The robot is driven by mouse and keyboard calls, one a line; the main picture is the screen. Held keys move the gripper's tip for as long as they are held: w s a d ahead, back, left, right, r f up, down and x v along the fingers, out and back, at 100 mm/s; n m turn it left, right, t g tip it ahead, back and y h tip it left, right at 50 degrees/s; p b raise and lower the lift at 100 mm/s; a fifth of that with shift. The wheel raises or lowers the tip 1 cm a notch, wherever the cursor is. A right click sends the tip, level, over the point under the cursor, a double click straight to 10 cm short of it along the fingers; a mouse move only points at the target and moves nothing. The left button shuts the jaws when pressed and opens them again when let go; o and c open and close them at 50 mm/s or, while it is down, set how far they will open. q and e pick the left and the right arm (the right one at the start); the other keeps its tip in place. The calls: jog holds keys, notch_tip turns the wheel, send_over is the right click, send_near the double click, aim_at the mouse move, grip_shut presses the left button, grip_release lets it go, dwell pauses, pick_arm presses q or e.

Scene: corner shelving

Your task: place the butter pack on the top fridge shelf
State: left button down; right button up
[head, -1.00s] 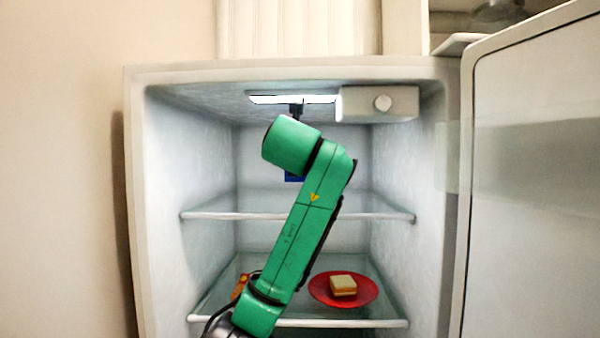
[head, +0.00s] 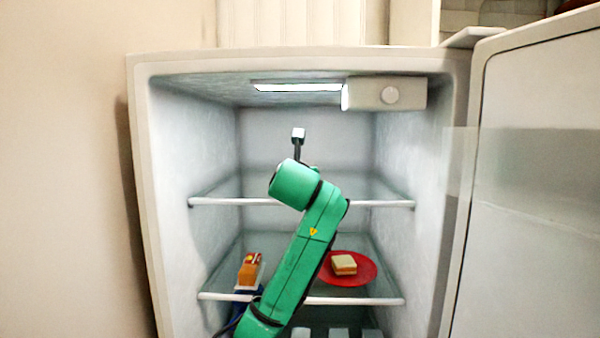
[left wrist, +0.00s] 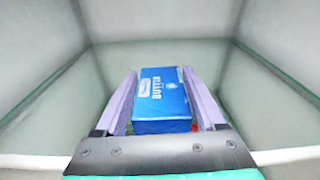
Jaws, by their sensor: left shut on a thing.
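The blue butter pack (left wrist: 165,95) shows in the left wrist view, between the two purple fingers of my left gripper (left wrist: 163,82), which is shut on it. In the head view my green left arm reaches into the open fridge and hides the butter pack and the fingers. The top fridge shelf (head: 225,201) is glass with a white front bar, and my forearm crosses in front of it. It has no other objects that I can see. I cannot tell whether the pack touches the shelf. My right gripper is in neither view.
On the lower shelf (head: 215,297), a red plate (head: 363,270) with a sandwich (head: 344,264) lies to the right, and an orange carton (head: 250,268) stands to the left. The fridge door (head: 530,230) is open at the right. A light box (head: 385,93) hangs from the ceiling.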

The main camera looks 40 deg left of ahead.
pick_arm(q)
grip_release()
jog(key=shift+d+f, duration=0.1)
jog(key=shift+r, duration=0.2)
jog(key=b+v, duration=0.2)
jog(key=v, duration=0.1)
jog(key=b+v, duration=0.1)
jog(key=v, duration=0.1)
jog(key=shift+f, duration=0.4)
jog(key=b+v, duration=0.2)
jog(key=v, duration=0.5)
jog(key=shift+r+b, duration=0.35)
jog(key=shift+b, duration=0.05)
